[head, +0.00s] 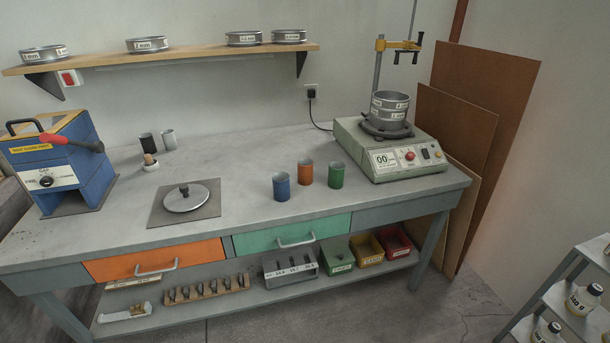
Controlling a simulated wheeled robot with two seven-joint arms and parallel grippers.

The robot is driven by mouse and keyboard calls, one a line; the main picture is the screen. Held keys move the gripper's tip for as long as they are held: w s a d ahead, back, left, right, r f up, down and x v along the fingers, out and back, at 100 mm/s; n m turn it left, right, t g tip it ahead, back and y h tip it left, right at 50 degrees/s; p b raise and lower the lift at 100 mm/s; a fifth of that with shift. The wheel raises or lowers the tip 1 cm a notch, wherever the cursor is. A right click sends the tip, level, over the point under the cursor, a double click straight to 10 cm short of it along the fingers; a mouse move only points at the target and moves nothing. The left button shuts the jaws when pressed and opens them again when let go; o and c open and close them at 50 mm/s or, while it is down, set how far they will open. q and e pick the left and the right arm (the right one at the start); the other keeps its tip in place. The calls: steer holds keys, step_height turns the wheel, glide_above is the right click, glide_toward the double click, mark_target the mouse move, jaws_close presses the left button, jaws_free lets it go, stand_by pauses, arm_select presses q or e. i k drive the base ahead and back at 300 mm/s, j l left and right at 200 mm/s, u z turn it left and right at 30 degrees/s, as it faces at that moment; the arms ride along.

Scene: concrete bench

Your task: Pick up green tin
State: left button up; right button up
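The green tin (336,175) stands upright on the grey bench top (250,225). It is the rightmost of three tins in a loose row, near the front edge and left of the sieve shaker. An orange tin (305,172) stands just to its left, and a blue tin (281,187) stands further left and a little nearer the front. The three tins look apart from each other. Neither of my grippers shows in the head view.
The sieve shaker (354,137) carries stacked sieves (389,107) at the right. A lidded pan on a square plate (186,198) lies left of the tins, and a blue machine (82,150) stands at the far left. The bench between pan and tins is clear.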

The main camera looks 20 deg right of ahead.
mark_target(336, 175)
steer(key=z, duration=1.3)
steer(key=i+l+u, duration=0.25)
steer(key=i+l, duration=0.15)
steer(key=i, duration=0.15)
steer(key=i+l+u, duration=0.25)
steer(key=i+l, duration=0.3)
